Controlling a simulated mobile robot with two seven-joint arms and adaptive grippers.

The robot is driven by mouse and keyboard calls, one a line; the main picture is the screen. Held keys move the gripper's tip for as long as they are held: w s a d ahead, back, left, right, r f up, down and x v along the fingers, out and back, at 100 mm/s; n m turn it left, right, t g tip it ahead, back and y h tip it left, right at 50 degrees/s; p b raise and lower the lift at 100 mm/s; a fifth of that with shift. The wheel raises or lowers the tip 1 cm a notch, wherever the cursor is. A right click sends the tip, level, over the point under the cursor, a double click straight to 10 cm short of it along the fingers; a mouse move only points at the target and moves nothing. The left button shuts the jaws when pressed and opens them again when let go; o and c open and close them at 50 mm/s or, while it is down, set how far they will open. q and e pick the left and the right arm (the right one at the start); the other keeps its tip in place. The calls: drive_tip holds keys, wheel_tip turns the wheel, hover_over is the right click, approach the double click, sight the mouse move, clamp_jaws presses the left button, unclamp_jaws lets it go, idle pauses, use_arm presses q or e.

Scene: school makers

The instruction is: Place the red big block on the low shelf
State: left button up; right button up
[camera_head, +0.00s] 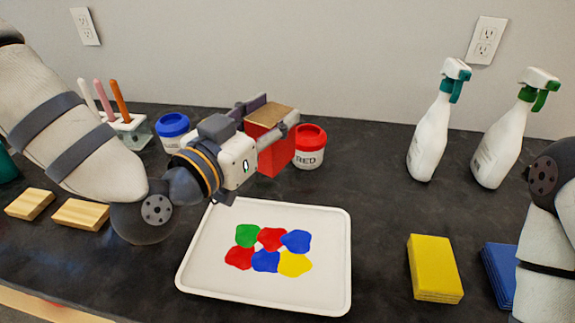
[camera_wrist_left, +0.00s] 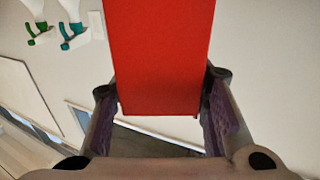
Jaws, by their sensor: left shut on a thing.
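The red big block (camera_head: 270,142) has red sides and a wood-coloured top. My left gripper (camera_head: 272,122) is shut on it, with a finger on each side, above the dark counter in the head view. In the left wrist view the red block (camera_wrist_left: 160,55) fills the middle between the two fingers (camera_wrist_left: 163,105). Whether the block is clear of the counter is hard to tell. My right arm shows at the right edge of the head view, but its gripper is out of frame. No low shelf can be made out.
A white paint tray (camera_head: 335,255) lies in front on the counter. A blue-lidded jar (camera_head: 172,127) and a red-lidded jar (camera_head: 310,147) flank the gripper.

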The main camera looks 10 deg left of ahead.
use_arm(q)
drive_tip(key=w+a+f, duration=0.2)
drive_tip(key=a+f, duration=0.1)
drive_tip(key=f, duration=0.1)
drive_tip(key=w+a+f+b, duration=0.1)
drive_tip(key=w+a+f, duration=0.2)
drive_tip(key=a+f, duration=0.1)
drive_tip(key=w+a+f+b, duration=0.1)
drive_tip(key=w+a+f, duration=0.1)
drive_tip(key=a+f, duration=0.2)
drive_tip(key=shift+w+f, duration=0.25)
drive_tip(key=shift+f, duration=0.35)
drive_tip(key=shift+r, duration=0.25)
drive_tip(key=shift+f, duration=0.2)
drive_tip(key=o, duration=1.3)
drive_tip(key=shift+c, duration=0.2)
use_arm(e)
drive_tip(key=shift+g, duration=0.7)
drive_tip(key=s+f, duration=0.1)
drive_tip(key=s, duration=0.1)
drive_tip(key=s+f, duration=0.1)
drive_tip(key=f, duration=0.1)
drive_tip(key=shift+s+a+f, duration=0.1)
drive_tip(key=shift+s+a, duration=0.05)
drive_tip(key=shift+s, duration=0.25)
